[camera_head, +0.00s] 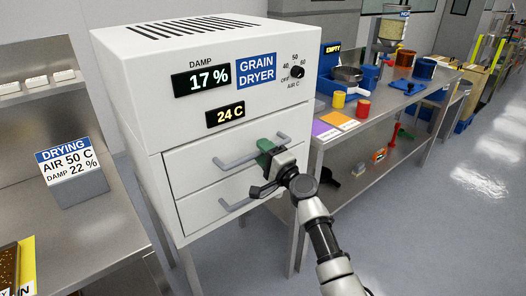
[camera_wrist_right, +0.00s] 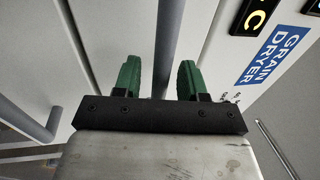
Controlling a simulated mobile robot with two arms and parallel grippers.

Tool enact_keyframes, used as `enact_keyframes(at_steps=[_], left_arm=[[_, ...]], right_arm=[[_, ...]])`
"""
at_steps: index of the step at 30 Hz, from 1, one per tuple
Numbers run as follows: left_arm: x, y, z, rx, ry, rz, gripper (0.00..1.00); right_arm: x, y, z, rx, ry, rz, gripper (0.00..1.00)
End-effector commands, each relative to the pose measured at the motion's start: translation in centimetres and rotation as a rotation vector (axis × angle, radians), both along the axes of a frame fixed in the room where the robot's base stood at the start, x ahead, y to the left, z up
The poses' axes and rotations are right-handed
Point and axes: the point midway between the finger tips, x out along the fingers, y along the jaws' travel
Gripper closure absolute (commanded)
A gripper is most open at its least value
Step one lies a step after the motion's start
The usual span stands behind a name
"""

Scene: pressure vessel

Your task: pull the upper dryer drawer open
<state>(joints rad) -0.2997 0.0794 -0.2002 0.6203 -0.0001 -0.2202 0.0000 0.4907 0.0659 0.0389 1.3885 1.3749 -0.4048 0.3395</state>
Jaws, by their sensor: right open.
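The grain dryer (camera_head: 180,75) is a white cabinet with two drawers in its front. The upper drawer (camera_head: 190,166) looks closed, its front flush with the cabinet. Its grey bar handle (camera_head: 238,158) is partly hidden behind my right gripper (camera_head: 266,150). In the right wrist view the bar of this handle (camera_wrist_right: 167,45) runs between the two green fingers of my right gripper (camera_wrist_right: 160,80). The fingers are open, one on each side of the bar, with gaps showing. My left gripper is not in view.
The lower drawer (camera_head: 200,205) looks closed; its handle (camera_head: 236,205) is just below my gripper, and also shows in the wrist view (camera_wrist_right: 35,125). A steel bench (camera_head: 110,235) stands left, another table (camera_head: 390,105) right. The floor (camera_head: 450,220) at right is clear.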

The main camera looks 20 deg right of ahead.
Motion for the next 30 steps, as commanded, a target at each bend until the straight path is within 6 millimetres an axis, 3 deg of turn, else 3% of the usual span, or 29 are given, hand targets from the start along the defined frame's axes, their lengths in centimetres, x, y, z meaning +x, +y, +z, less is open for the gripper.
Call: enact_keyframes(at_steps=[9, 17, 30], left_arm=[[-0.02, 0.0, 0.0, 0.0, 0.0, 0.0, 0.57], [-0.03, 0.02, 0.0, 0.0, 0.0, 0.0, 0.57], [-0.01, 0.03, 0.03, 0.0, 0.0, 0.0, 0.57]], right_arm=[[0.23, 0.1, 0.03, 0.0, 0.0, 0.0, 0.6], [0.21, 0.1, 0.01, 0.0, 0.001, 0.0, 1.0], [-0.15, -0.05, -0.11, 0.0, 0.003, 0.0, 1.0]])
